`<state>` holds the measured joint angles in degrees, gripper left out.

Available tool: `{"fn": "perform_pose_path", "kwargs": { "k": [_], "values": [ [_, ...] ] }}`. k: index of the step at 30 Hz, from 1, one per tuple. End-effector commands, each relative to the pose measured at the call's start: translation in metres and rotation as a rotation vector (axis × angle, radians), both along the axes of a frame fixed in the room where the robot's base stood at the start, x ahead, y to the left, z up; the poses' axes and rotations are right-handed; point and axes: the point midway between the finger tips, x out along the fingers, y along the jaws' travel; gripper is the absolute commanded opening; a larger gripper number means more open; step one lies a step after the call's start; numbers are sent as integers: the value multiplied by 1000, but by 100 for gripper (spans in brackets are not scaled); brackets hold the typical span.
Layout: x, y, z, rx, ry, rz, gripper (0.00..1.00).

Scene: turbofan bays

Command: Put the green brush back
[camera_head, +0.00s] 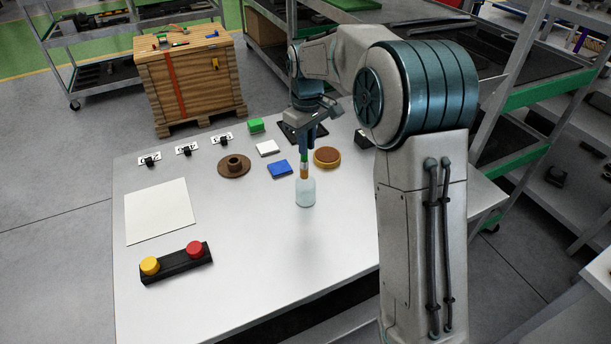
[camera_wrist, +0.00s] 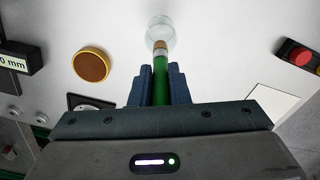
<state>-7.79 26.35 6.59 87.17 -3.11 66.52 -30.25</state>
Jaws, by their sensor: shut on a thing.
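My gripper (camera_head: 306,150) is shut on the green brush (camera_wrist: 160,82), and it also shows at the bottom of the wrist view (camera_wrist: 160,88). The brush points down at a clear, pale glass jar (camera_head: 305,192) on the white table. The lower end of the brush is at the jar's mouth; I cannot tell how far inside it is. The jar also shows at the top of the wrist view (camera_wrist: 160,28).
On the table (camera_head: 250,280) near the jar are a blue block (camera_head: 280,169), a round brown-topped pad (camera_head: 327,157), a white block (camera_head: 267,148), a green block (camera_head: 256,125) and a brown flanged disc (camera_head: 234,166). A button box (camera_head: 177,264) and white sheet (camera_head: 160,211) lie left. The front table area is clear.

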Motion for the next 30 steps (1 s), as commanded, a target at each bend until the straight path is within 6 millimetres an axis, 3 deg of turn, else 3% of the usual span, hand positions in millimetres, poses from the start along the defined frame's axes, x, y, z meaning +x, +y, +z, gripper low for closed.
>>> {"fn": "perform_pose_path", "kwargs": {
  "k": [3, 16, 29, 30],
  "values": [
    [-1, 0, -24, -1, 6, 0, 0],
    [-1, 0, -76, -1, 3, 0, 0],
    [0, 0, -86, 0, 0, 0, 0],
    [0, 0, -84, 0, 0, 0, 27]
  ]
}}
